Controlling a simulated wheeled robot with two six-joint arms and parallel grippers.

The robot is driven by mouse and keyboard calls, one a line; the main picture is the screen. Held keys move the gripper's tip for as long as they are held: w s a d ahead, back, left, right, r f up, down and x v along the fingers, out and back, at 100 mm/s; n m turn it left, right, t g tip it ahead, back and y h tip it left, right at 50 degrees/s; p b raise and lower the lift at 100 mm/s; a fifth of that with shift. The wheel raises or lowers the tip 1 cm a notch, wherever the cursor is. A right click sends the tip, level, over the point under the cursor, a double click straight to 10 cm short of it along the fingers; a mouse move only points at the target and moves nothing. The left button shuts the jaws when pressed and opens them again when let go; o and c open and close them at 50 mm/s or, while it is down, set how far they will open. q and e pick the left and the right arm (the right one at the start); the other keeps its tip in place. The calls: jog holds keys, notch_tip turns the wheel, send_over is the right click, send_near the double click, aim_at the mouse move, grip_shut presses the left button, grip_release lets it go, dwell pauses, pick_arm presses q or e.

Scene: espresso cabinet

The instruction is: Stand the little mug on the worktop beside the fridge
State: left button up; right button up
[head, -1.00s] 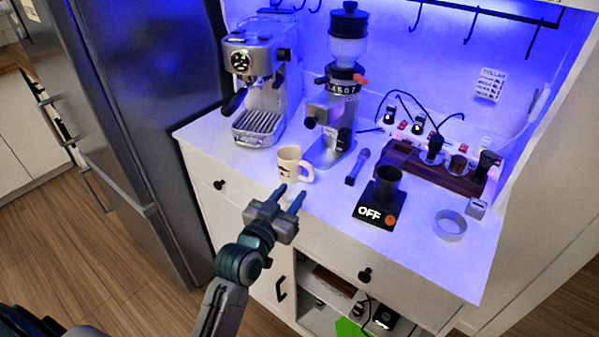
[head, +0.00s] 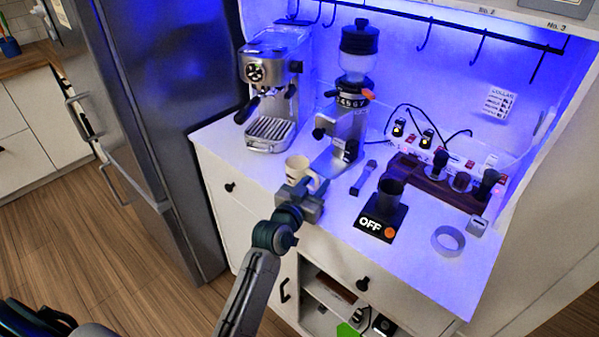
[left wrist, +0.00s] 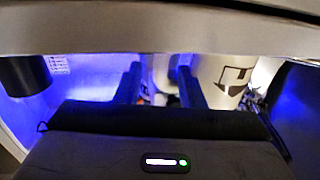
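The little mug (head: 298,168) is cream with a dark mark and stands on the white cabinet top, in front of the grinder. In the left wrist view the mug (left wrist: 214,76) is right of the fingers. My left gripper (head: 304,186) is at the mug's handle side; its fingers (left wrist: 160,76) are apart, with a pale shape, seemingly the handle, between them. Contact cannot be told. The fridge (head: 165,110) is dark grey, left of the cabinet. A wooden worktop (head: 22,64) shows beyond the fridge at the far left. My right gripper is not in view.
An espresso machine (head: 272,85) and the grinder (head: 345,125) stand behind the mug. The wooden floor before the fridge is clear.

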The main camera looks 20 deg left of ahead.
pick_arm(q)
jog(key=shift+w+d, duration=0.1)
jog(key=shift+w, duration=0.6)
grip_shut()
